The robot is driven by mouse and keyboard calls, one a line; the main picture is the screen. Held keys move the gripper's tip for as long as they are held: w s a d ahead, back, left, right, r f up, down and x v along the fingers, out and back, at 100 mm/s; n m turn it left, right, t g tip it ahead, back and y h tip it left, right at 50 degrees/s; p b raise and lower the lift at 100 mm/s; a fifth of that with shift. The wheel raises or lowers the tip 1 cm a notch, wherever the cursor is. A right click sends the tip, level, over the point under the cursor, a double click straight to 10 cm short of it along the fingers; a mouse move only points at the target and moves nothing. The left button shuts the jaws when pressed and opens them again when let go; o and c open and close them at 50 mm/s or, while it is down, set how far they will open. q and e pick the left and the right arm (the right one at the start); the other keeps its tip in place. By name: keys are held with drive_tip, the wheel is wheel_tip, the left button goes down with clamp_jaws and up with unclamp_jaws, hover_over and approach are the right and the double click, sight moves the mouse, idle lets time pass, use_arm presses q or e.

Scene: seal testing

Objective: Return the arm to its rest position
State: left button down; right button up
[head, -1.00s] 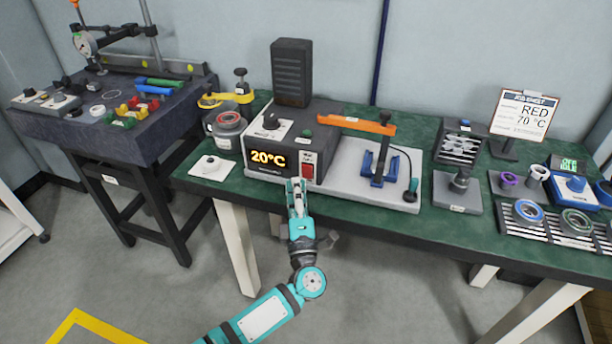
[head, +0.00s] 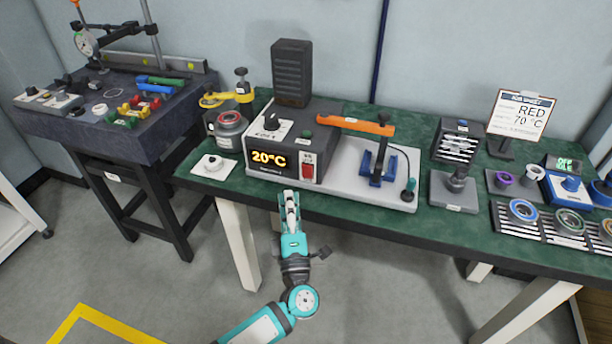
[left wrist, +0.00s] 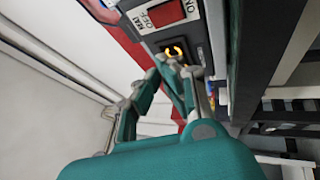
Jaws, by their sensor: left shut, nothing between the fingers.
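My left gripper (head: 289,198) is shut and empty in the head view. It is just in front of the green bench's front edge, below the heater box (head: 277,140). Its teal arm comes up from the bottom of the picture. The box has a lit display reading 20°C (head: 268,161) and a red switch (head: 308,167). In the left wrist view, my left gripper (left wrist: 172,66) shows large in the foreground, with the red switch (left wrist: 165,14) and part of the lit display (left wrist: 175,50) beyond it. A gap shows between the gripper and the box. My right gripper is not in view.
A dark side table (head: 90,135) with tools stands at left. The floor (head: 190,290) in front is clear.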

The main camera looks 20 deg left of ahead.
use_arm(q)
drive_tip(key=s+d+f+m+g+h, duration=0.15)
drive_tip(key=s+f+m+h, duration=0.35)
drive_tip(key=f, duration=0.6)
drive_tip(key=s+f+m+g+h+p, duration=0.1)
drive_tip(key=s+f+m+g+h, duration=0.15)
drive_tip(key=f+m, duration=0.65)
drive_tip(key=s+d+f+m+g+h, duration=0.1)
drive_tip(key=s+f+m+g+h, duration=0.25)
drive_tip(key=f, duration=0.95)
drive_tip(key=s+a+f+m+g, duration=0.35)
drive_tip(key=s+f+g, duration=0.25)
drive_tip(key=s+f, duration=0.75)
drive_tip(key=s+a+f+m+g+y, duration=0.1)
drive_tip(key=s+a+f+g, duration=0.1)
drive_tip(key=s, duration=0.9)
drive_tip(key=s+a+f+m+g+y+p, duration=0.1)
drive_tip(key=s+f+g, duration=0.3)
drive_tip(key=s, duration=0.7)
drive_tip(key=shift+s+a+m, duration=0.15)
drive_tip(key=shift+a+m, duration=0.45)
drive_tip(key=shift+m, duration=0.2)
